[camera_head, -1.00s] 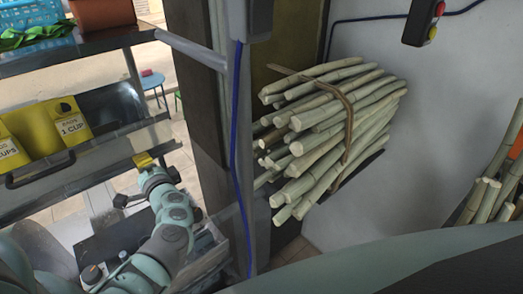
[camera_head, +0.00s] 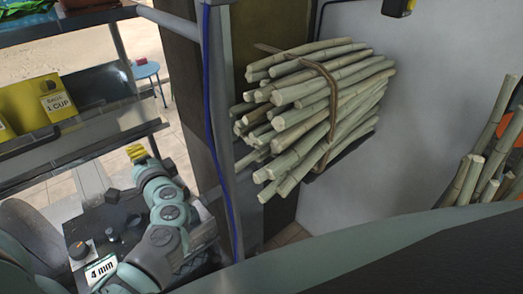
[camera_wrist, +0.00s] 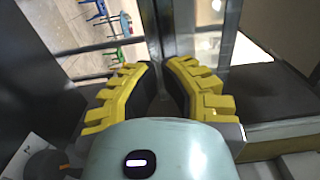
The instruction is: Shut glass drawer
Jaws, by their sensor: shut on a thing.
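The drawer (camera_head: 85,150) is a long grey metal-framed unit at the left of the head view, with a dark handle (camera_head: 32,141) on its front. I cannot tell how far it stands open. My gripper (camera_head: 136,152), with yellow ribbed fingers, is just below the right part of the drawer front. I cannot tell whether it touches it. In the wrist view the fingertips (camera_wrist: 165,66) are close together in front of a grey upright post. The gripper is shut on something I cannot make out.
Yellow bag boxes (camera_head: 52,99) stand behind the drawer front. A grey post with a blue cable (camera_head: 217,140) rises right of my arm. A bundle of cane (camera_head: 310,105) lies on a wall shelf beyond it.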

